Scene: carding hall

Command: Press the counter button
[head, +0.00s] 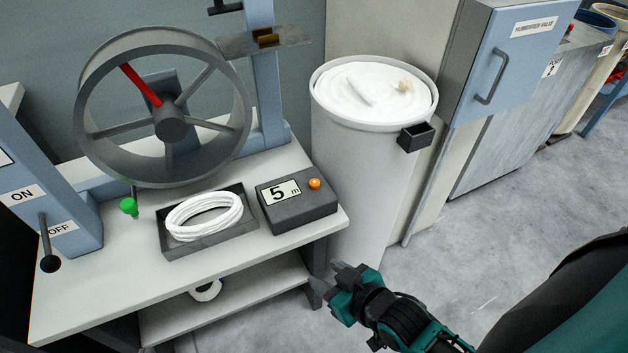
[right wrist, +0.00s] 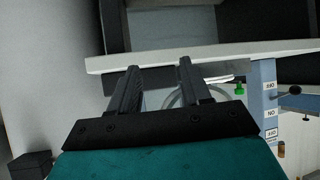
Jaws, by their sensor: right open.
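The counter (head: 297,203) is a dark grey box with a display reading "5 m". It sits at the right end of the white table. Its orange button (head: 314,183) stands on the box's top, right of the display. My right gripper (head: 327,281) is below and right of the counter, beside the table's right front corner, apart from the button. In the right wrist view its two fingers (right wrist: 155,80) are spread apart with nothing between them. The counter is not clearly seen in that view. My left gripper is not in view.
A dark tray (head: 212,246) with a white coil (head: 204,216) sits left of the counter. A spoked wheel (head: 165,108) stands behind, and a green knob (head: 129,206) is at the left. A tall white bin (head: 350,190) stands right of the table. Floor at the right is clear.

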